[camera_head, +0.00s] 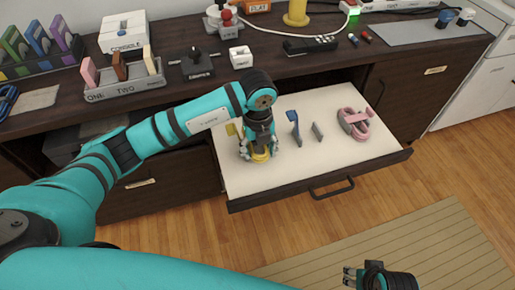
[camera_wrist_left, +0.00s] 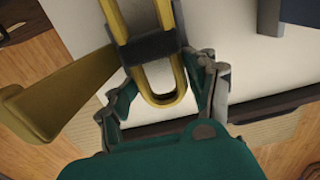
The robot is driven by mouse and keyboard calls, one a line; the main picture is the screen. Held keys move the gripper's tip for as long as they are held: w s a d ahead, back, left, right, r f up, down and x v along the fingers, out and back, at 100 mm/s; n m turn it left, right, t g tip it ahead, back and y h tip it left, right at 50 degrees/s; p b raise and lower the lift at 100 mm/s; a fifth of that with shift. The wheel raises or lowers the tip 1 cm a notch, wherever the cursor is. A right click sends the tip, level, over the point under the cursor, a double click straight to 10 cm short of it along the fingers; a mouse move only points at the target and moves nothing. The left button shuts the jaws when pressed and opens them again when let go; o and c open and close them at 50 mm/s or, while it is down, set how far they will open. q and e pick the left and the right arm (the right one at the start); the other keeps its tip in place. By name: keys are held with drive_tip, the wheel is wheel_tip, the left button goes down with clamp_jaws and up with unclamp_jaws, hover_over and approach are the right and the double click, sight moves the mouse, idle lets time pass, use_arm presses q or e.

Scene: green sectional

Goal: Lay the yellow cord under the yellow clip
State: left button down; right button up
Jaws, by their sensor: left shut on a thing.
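The yellow cord (camera_head: 261,156) is a looped bundle in the open drawer, partly hidden under my left gripper (camera_head: 258,152) in the head view. In the left wrist view the cord (camera_wrist_left: 177,80) has a dark band around it. The fingers of my left gripper (camera_wrist_left: 165,88) are shut on it from both sides. The yellow clip (camera_head: 231,129) stands upright just left of my left gripper. In the left wrist view the clip (camera_wrist_left: 60,88) is a flat yellow piece left of the cord. My right gripper (camera_head: 350,276) is open and empty, low over the floor, away from the drawer.
In the white-bottomed drawer (camera_head: 330,110), a blue clip (camera_head: 294,126) and a grey clip (camera_head: 317,131) stand right of my left gripper. A pink cord bundle (camera_head: 354,124) lies farther right. The counter (camera_head: 190,95) above holds a console box, cartridges and small gadgets. The drawer's front right is bare.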

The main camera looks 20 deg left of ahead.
use_arm(q)
drive_tip(key=c, duration=1.9)
unclamp_jaws()
drive_tip(key=f, duration=0.2)
drive_tip(key=shift+s+d+f, duration=0.2)
drive_tip(key=shift+s+f, duration=0.1)
drive_tip(key=shift+f, duration=0.05)
drive_tip(key=shift+c, duration=0.2)
drive_tip(key=o, duration=1.4)
drive_tip(key=shift+w+g, duration=0.15)
drive_tip(key=shift+g, duration=0.15)
drive_tip(key=o, duration=0.5)
drive_tip(key=shift+a+r, duration=0.1)
drive_tip(key=shift+o, duration=0.2)
use_arm(e)
drive_tip(key=shift+w+d+f, duration=0.1)
drive_tip(key=shift+w+f, duration=0.05)
drive_tip(key=shift+w, duration=0.15)
use_arm(q)
drive_tip(key=shift+a+r, duration=0.1)
drive_tip(key=shift+r, duration=0.1)
drive_tip(key=r, duration=1.2)
drive_tip(key=shift+w+d, duration=0.1)
drive_tip(key=shift+d, duration=0.15)
use_arm(e)
drive_tip(key=shift+s, duration=0.1)
